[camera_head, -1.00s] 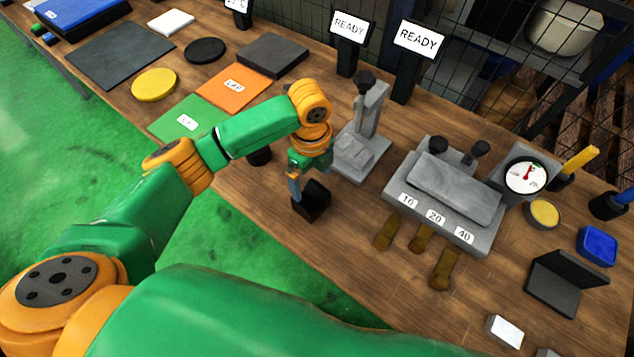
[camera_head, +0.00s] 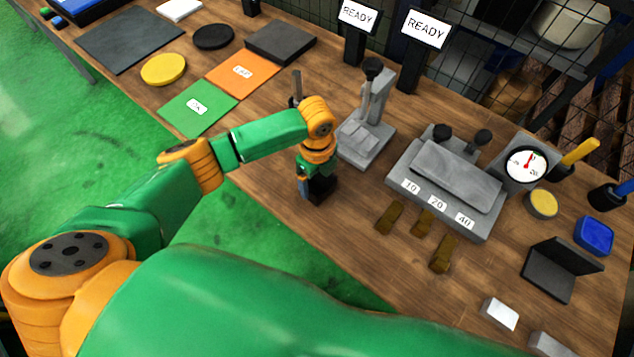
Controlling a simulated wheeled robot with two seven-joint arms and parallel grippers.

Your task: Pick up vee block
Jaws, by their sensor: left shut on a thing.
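The black block (camera_head: 321,190), which I take for the vee block, is on or just above the wooden bench near its front edge. My left gripper (camera_head: 306,189) points down at its left side and is shut on it. The fingers and the wrist hide part of the block. I cannot tell whether its underside touches the bench. My right gripper is not in view.
A grey stand (camera_head: 367,130) is close behind the block. To the right are a grey stepped fixture (camera_head: 450,185), several small brown pieces (camera_head: 389,217) and a dial gauge (camera_head: 526,164). Green (camera_head: 198,108) and orange (camera_head: 242,72) mats lie left. Bare bench lies right of the block.

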